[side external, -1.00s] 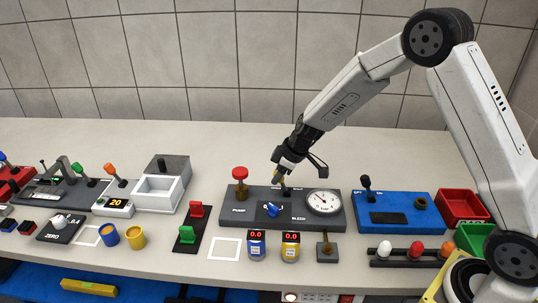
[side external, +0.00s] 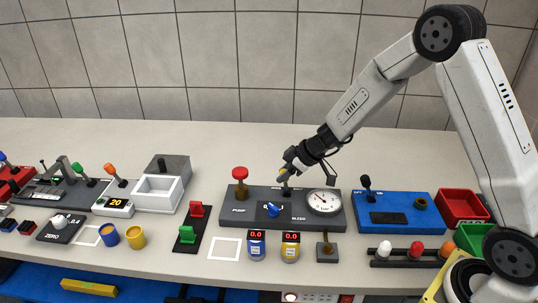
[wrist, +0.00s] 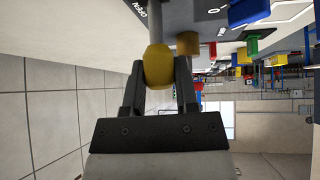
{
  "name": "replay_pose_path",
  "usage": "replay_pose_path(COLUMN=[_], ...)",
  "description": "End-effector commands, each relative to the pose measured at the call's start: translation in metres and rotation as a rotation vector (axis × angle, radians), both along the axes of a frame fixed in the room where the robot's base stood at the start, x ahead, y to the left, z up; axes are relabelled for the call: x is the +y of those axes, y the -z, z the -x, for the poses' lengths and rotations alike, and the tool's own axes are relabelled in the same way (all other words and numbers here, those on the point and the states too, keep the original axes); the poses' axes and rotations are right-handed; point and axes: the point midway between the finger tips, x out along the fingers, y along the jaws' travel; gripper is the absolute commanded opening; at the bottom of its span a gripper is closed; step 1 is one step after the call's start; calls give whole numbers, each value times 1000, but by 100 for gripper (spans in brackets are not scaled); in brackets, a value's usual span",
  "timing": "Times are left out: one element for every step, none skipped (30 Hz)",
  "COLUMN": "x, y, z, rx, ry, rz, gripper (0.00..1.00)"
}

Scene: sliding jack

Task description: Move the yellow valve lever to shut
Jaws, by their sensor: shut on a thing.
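The yellow valve lever's knob (wrist: 158,66) sits between the two fingers of my gripper (wrist: 160,85) in the wrist view. My gripper is shut on it. A grey stem runs from the knob up to a panel with the word OPEN (wrist: 140,8) beside it. In the side view my gripper (side external: 285,172) is over the back of the dark grey panel (side external: 230,215), between the red pump knob and the gauge. The lever is mostly hidden there by the gripper.
The red pump knob (side external: 240,173) stands to the left on the same panel, the round gauge (side external: 324,202) to the right. A blue bleed knob (side external: 273,210) is in front. A blue panel with a black lever (side external: 366,183) stands further right.

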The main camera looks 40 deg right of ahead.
Motion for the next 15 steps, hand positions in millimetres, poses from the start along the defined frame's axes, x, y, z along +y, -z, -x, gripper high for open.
replay_pose_path(x=[-2, -3, -3, -4, -4, -5, -5, -5, -6, -7, -7, -8, -9, -9, -10], y=[-1, -1, -1, -1, -1, -1, -1, -1, -1, -1, -1, -1, -1, -1, -1], z=[0, 1, 1, 2, 2, 3, 3, 4, 4, 5, 5, 6, 6, 7, 8], rx=[-10, -16, -24, -29, -35, -42, -49, -54, -63, -69, -76, -85, -92, -100, -109], ry=[3, 3, 2, 4, 2, 3, 2, 2, 3, 2, 3, 3, 4, 2, 3], rz=[-8, -12, -20, -27, -31, -39, -45, -51, -60, -65, -72, -81, -87, -95, -104], gripper=[0, 0, 0, 0, 0, 0, 0, 0, 0, 0, 0, 0, 0, 0, 0])
